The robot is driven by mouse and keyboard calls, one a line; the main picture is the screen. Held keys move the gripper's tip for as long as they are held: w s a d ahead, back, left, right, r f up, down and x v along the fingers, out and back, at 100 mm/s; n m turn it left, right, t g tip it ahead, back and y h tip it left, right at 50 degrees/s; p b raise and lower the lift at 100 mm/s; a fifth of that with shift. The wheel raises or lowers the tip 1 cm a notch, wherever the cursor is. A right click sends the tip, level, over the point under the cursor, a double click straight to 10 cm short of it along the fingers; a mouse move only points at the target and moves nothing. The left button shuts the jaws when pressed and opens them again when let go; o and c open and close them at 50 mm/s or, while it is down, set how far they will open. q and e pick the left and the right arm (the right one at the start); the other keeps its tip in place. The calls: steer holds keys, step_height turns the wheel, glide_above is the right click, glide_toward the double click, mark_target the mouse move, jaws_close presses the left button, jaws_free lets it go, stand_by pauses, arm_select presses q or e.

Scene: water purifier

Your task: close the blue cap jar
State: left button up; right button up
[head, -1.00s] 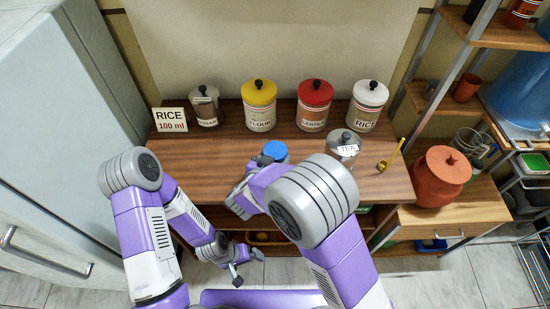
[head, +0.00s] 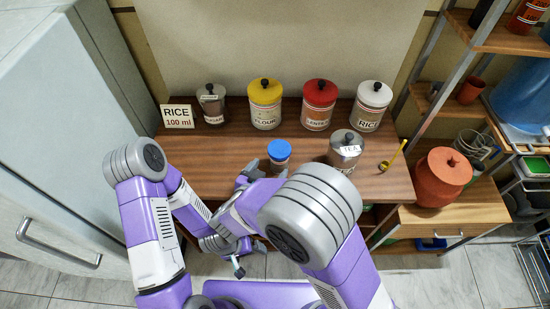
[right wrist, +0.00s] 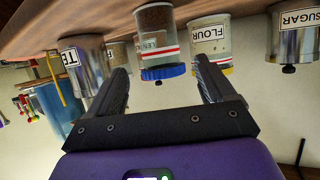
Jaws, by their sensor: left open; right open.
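The jar with the blue cap (head: 279,151) stands upright near the front middle of the wooden table, its cap on top. In the right wrist view, which is upside down, the jar (right wrist: 156,40) and its blue cap (right wrist: 162,72) show ahead, between the lines of the two fingers. My right gripper (head: 252,170) is open and empty, just left of the jar in the head view; its fingers also show in the right wrist view (right wrist: 166,82). Whether they touch the jar is unclear. My left gripper (head: 248,257) is open and empty, below the table's front edge.
Sugar (head: 211,105), flour (head: 265,105), lentils (head: 318,105) and rice (head: 368,107) jars stand along the back. A tea jar (head: 345,150) stands right of the blue cap jar. A yellow ladle (head: 393,158) lies farther right. A rice sign (head: 178,116) stands at left.

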steer(key=v, duration=0.3)
steer(key=shift+s, duration=0.1)
steer(key=shift+a, duration=0.1)
stand_by(0.5)
